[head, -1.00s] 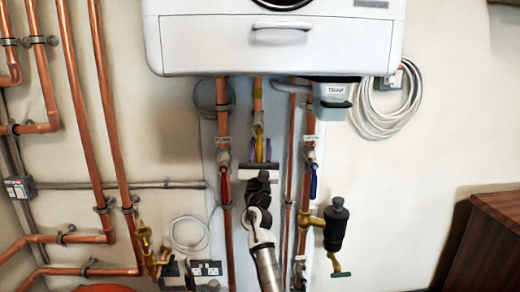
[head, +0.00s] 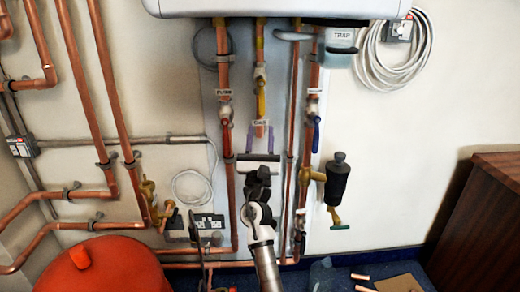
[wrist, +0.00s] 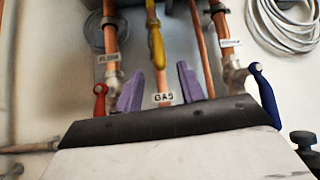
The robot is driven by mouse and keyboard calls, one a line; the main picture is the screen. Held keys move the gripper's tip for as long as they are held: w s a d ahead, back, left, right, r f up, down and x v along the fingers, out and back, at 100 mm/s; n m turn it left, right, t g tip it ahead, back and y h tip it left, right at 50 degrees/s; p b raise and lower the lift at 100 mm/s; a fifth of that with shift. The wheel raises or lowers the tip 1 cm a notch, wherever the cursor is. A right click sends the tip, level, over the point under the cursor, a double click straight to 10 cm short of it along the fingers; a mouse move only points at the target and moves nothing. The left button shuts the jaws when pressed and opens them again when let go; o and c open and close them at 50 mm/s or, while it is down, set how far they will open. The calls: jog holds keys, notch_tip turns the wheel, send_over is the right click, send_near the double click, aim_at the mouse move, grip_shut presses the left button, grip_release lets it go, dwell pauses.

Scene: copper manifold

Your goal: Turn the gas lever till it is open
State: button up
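The yellow gas lever (head: 261,100) is on the middle copper pipe below the boiler. It hangs down along the pipe, roughly parallel to it, just above a GAS label (head: 261,123). In the wrist view the lever (wrist: 156,45) shows at the top centre. My gripper (head: 260,138) has two purple fingers set well apart, with nothing between them touching either finger. In the head view the fingers appear just below the lever's lower end. In the wrist view my gripper (wrist: 159,88) also points at the pipe, with the lever beyond its fingertips. The exact depth gap is unclear.
A red lever (head: 226,138) is on the pipe to the left and a blue lever (head: 316,134) on the pipe to the right. A black fitting (head: 337,180) stands out at right. A red rounded object (head: 110,268) is at lower left, a brown cabinet (head: 485,215) at right.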

jog(key=v, duration=0.3)
